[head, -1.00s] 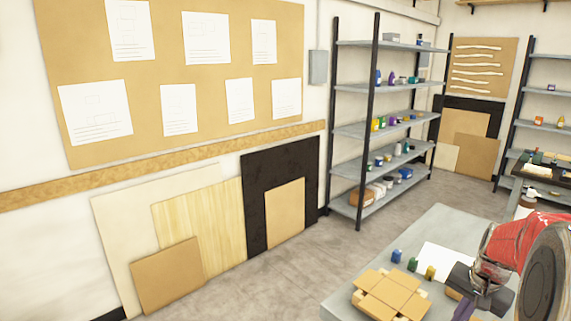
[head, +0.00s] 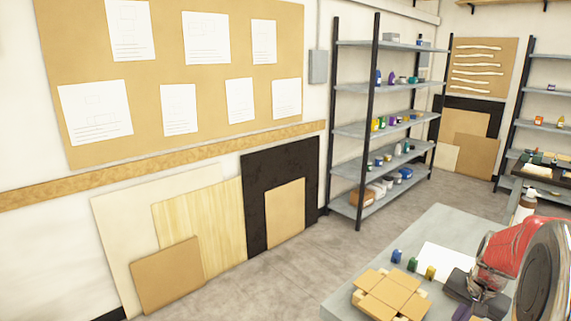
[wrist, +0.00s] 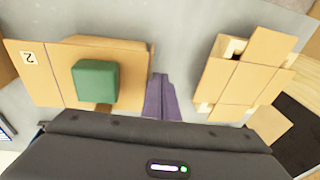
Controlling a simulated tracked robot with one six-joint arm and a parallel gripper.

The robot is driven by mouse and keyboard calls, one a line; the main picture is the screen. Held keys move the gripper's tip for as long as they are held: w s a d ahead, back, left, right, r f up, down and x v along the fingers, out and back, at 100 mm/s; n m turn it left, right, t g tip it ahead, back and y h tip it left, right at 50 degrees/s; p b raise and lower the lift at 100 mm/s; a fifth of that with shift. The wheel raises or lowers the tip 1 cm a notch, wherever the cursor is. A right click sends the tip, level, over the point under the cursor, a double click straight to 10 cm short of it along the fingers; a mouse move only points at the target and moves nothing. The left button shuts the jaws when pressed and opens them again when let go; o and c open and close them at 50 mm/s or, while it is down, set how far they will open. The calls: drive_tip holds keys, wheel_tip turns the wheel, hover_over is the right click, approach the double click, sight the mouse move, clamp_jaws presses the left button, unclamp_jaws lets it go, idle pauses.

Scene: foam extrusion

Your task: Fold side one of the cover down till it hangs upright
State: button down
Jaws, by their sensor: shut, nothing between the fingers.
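In the wrist view the cover (wrist: 62,92) is a tan board with a green block (wrist: 95,81) on its top. A flap marked 2 (wrist: 29,60) spreads out flat at its left. A narrow tan strip (wrist: 150,62) runs along its right edge, steeply foreshortened; no number shows on it, and I cannot tell its exact angle. My gripper (wrist: 162,98) has its purple fingers shut and empty just right of that strip; I cannot tell whether they touch it. My gripper also shows in the head view (head: 462,313) at the bottom. The cover's near part is hidden behind my gripper body.
A second tan piece with spread flaps (wrist: 232,84) lies right of my fingers, with grey table between. In the head view a flapped tan piece (head: 388,293) lies on the grey table (head: 345,300), near small coloured bottles (head: 413,264) and a white sheet (head: 446,262).

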drive_tip(key=shift+f, duration=0.2)
idle(0.3)
drive_tip(key=shift+s+d+f, duration=0.15)
drive_tip(key=shift+s+f, duration=0.05)
drive_tip(key=shift+f, duration=0.15)
idle(0.4)
drive_tip(key=shift+w+a, duration=0.65)
drive_tip(key=shift+w, duration=0.2)
drive_tip(key=shift+r, duration=0.1)
wheel_tip(320, 180, up, 10)
idle(1.4)
